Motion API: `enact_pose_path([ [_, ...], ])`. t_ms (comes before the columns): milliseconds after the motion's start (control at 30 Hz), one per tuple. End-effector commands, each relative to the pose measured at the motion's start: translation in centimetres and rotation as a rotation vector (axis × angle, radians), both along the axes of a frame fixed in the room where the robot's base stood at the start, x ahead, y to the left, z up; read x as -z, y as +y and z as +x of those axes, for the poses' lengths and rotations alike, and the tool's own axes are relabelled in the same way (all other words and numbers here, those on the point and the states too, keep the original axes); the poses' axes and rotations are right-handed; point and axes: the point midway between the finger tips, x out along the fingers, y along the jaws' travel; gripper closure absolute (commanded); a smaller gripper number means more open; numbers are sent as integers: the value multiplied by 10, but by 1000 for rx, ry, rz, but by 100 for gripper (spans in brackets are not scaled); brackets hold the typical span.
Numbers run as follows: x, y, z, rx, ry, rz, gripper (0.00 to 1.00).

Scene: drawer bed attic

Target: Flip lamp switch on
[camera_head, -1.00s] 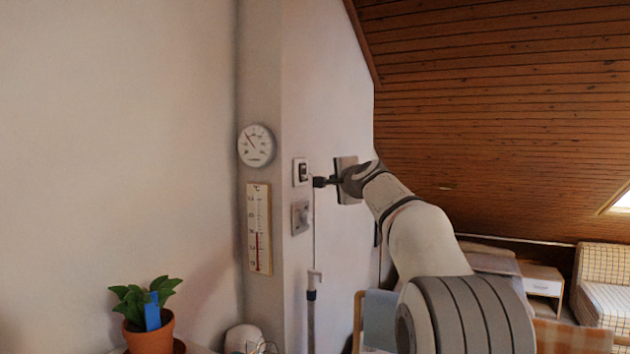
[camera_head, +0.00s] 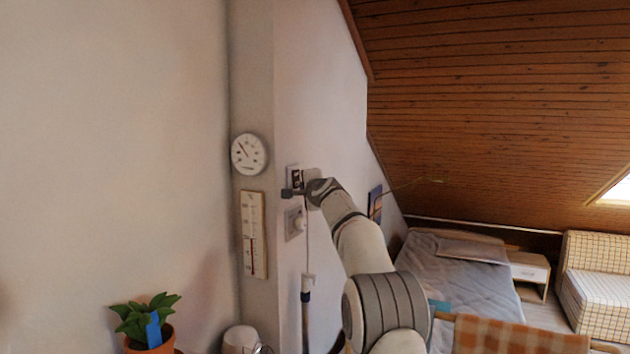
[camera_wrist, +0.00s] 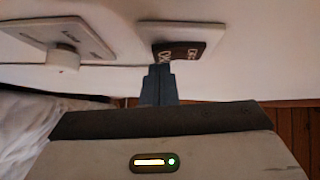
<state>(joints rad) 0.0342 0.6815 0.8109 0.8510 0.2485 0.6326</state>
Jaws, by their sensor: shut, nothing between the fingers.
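The lamp switch is a dark rocker (camera_wrist: 180,50) with white lettering, set in a white wall plate (camera_wrist: 204,32). In the head view the switch plate (camera_head: 293,169) is on the narrow wall face, partly hidden by my gripper. My gripper (camera_head: 287,192) is shut and empty, with its tip at the lower part of the plate. In the wrist view the closed fingertips (camera_wrist: 160,71) are right at the rocker's near edge. I cannot tell whether they touch it. The rocker's position is not clear.
A second plate with a round knob (camera_wrist: 63,57) sits beside the switch, and below it in the head view (camera_head: 295,222). A round dial (camera_head: 248,154) and a thermometer (camera_head: 254,235) hang to the left. A potted plant (camera_head: 147,322) stands lower left. A bed (camera_head: 455,285) is behind my arm.

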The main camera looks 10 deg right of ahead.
Motion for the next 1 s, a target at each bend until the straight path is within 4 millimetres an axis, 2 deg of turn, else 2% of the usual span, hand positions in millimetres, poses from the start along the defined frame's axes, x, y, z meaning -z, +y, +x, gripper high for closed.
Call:
enact_pose_path([
  [400, 2, 4, 2, -1, 0, 0, 100],
  [633, 12, 11, 5, -3, -37, 50, 100],
  [700, 3, 10, 5, -2, -38, 50, 100],
  [1000, 7, 4, 2, -1, -37, 49, 100],
])
